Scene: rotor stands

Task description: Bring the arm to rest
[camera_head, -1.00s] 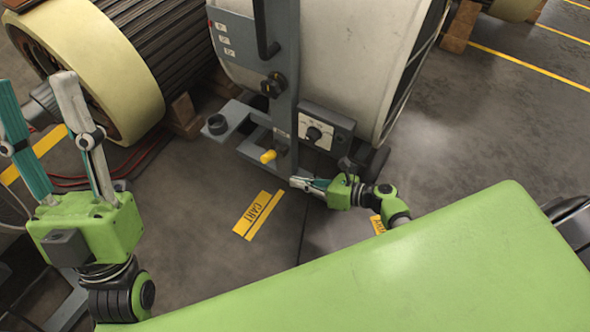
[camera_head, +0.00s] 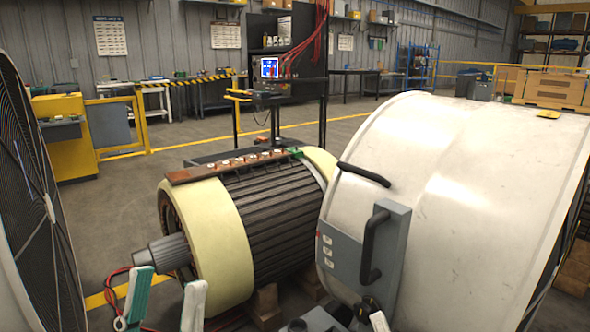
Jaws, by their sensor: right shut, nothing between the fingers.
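My left gripper (camera_head: 166,295) is at the lower left, its teal and pale fingertips standing upright and wide apart with nothing between them. Its body is below the picture. Whether the tip touches the panel cannot be told.
The white drum housing (camera_head: 450,180) fills the right. A ribbed rotor with cream end rings (camera_head: 222,230) lies behind my left gripper. A large fan grille (camera_head: 40,200) stands at the far left. Benches, yellow rails and a lit screen (camera_head: 269,67) are in the background.

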